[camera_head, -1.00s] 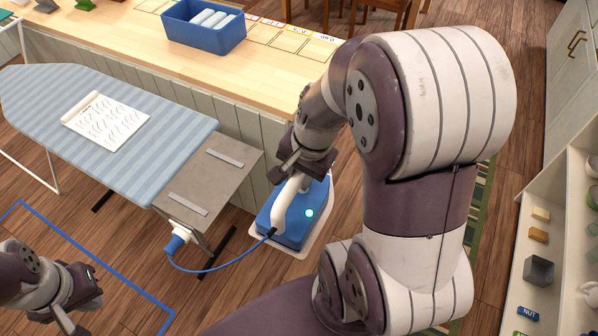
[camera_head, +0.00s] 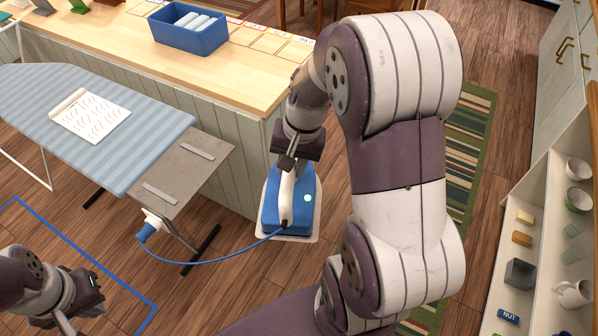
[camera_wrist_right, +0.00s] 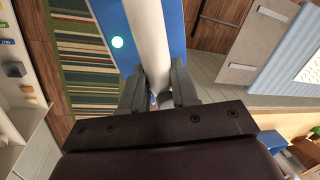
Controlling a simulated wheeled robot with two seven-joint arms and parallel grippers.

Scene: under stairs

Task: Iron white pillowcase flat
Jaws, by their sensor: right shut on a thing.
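The white pillowcase (camera_head: 90,113), with wavy crease marks and a rolled left edge, lies on the blue-striped ironing board (camera_head: 150,135). The blue iron (camera_head: 299,212) has a white handle, a pale sole plate and a lit green light. My right gripper (camera_head: 287,164) is shut on the handle and holds the iron to the right of the board's metal end. In the right wrist view the white handle (camera_wrist_right: 150,45) runs between the fingers (camera_wrist_right: 158,90). My left gripper (camera_head: 85,300) is at the lower left, away from the board; its fingertips are not clear.
A blue cord (camera_head: 210,260) runs from the iron to a plug (camera_head: 150,226) at the board's end. The metal iron rest (camera_head: 180,170) is empty. A wooden counter (camera_head: 130,60) with a blue bin (camera_head: 190,40) stands behind. White shelves (camera_head: 530,240) stand at right.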

